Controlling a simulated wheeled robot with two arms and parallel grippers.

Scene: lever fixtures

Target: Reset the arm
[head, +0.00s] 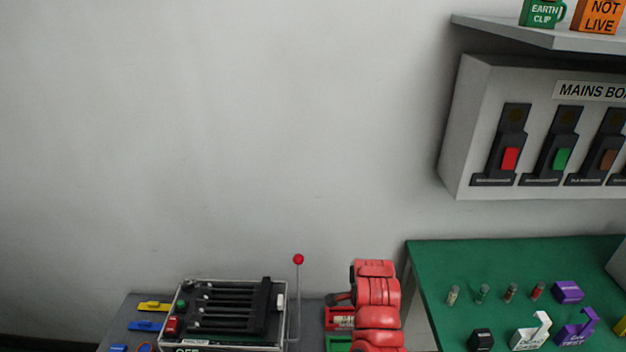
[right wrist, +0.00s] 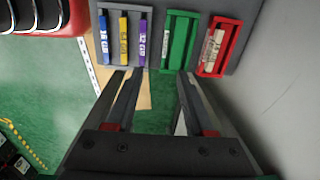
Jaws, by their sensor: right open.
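A thin metal lever with a red ball knob (head: 298,259) stands upright at the right side of a switch unit (head: 270,308) with black bars. An "OFF" label is partly cut off at the unit's front edge. The lever is not in that view. My left gripper is not in view.
Green (right wrist: 180,42) and red (right wrist: 219,47) holders lie ahead of the fingers, beside a grey rack (right wrist: 122,38) of coloured strips. A mains board (head: 540,130) hangs above the green table (head: 425,265). The wall (head: 200,130) closes the back. Air above the lever is free.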

